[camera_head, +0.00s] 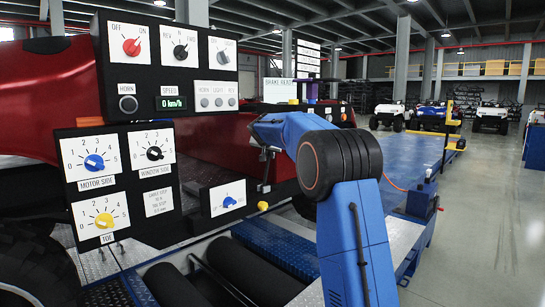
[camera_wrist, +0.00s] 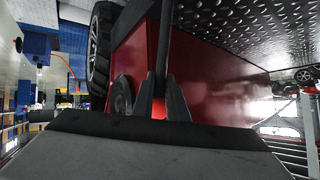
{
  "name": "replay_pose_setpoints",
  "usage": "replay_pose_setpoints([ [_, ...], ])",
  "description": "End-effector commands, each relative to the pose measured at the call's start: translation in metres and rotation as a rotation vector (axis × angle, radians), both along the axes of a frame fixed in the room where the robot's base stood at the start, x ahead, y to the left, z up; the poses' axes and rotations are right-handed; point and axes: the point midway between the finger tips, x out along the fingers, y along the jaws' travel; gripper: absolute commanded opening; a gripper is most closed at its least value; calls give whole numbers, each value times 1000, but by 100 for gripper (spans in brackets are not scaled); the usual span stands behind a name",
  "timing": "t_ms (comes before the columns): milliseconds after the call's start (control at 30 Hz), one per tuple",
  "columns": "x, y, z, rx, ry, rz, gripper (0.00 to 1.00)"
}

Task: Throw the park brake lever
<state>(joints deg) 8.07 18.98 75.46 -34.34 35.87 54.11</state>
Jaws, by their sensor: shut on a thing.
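In the wrist view, a dark upright rod (camera_wrist: 163,45), which looks like the park brake lever, runs between the two fingers of my gripper (camera_wrist: 161,98). The fingers are shut on it, one on each side. A red patch shows low between the fingers. The rod stands in front of a red body panel (camera_wrist: 205,85). In the head view, my blue arm reaches toward the red vehicle (camera_head: 210,140), and the fingers and the lever cannot be made out clearly there.
A black control panel (camera_head: 148,40) with knobs and a speed display reading 0 km/h stands at the left. Dark rollers (camera_head: 235,265) lie below it. A blue platform (camera_head: 405,145) is on the right. The grey floor (camera_head: 490,200) at far right is clear.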

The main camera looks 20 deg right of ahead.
Motion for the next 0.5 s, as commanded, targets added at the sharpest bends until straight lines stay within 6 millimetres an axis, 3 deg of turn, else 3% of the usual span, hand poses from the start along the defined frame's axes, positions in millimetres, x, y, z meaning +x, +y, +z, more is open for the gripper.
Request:
replay_pose_setpoints([
  [33, -1, 9, 16, -1, -25, 7, 0],
  [500, -11, 38, 18, 3, -25, 8, 0],
])
